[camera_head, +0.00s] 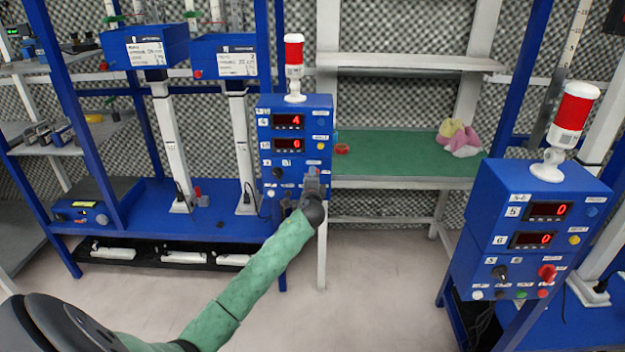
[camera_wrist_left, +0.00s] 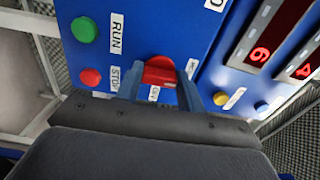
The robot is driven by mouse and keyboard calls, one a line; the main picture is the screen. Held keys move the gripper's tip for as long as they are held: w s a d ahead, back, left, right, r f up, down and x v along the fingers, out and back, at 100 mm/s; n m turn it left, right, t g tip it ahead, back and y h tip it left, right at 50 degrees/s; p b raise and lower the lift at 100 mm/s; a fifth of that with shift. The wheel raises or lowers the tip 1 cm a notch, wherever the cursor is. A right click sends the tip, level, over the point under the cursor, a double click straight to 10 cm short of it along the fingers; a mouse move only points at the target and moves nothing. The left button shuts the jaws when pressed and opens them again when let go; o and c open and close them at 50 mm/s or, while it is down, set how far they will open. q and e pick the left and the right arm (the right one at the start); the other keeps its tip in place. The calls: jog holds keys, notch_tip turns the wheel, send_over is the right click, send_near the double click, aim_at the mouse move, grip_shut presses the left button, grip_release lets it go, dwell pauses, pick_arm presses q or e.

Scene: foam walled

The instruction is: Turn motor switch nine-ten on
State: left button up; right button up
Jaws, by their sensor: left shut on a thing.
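A blue control box (camera_head: 268,106) with a red beacon on top stands at the middle of the head view. Its two red displays read 4 and 6, and its small labels are too blurred to read for certain. My left gripper (camera_head: 312,182) reaches its lower right front and hides the switch there. In the left wrist view, my left gripper (camera_wrist_left: 161,78) is shut on a red switch knob (camera_wrist_left: 160,70), one finger on each side. An OFF label (camera_wrist_left: 153,94) shows just below the knob. My right gripper is not in view.
Green RUN (camera_wrist_left: 84,29) and red STOP (camera_wrist_left: 91,77) buttons sit close to the held knob. Another blue box (camera_head: 480,215) with displays at 0 and a red knob (camera_head: 547,272) stands at right. A green-topped bench (camera_head: 390,150) is behind. The middle floor is clear.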

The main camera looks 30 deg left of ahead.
pick_arm(q)
jog(key=shift+f, duration=0.1)
jog(key=o, duration=0.8)
jog(key=shift+o, duration=1)
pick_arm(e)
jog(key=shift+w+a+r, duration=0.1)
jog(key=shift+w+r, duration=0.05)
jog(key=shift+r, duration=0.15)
pick_arm(q)
jog(key=shift+s, duration=0.1)
jog(key=b+v, duration=0.1)
jog(key=v, duration=0.6)
jog(key=shift+s, duration=0.35)
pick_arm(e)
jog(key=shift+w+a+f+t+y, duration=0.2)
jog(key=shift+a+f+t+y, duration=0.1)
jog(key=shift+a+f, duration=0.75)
pick_arm(q)
jog(key=shift+d, duration=0.15)
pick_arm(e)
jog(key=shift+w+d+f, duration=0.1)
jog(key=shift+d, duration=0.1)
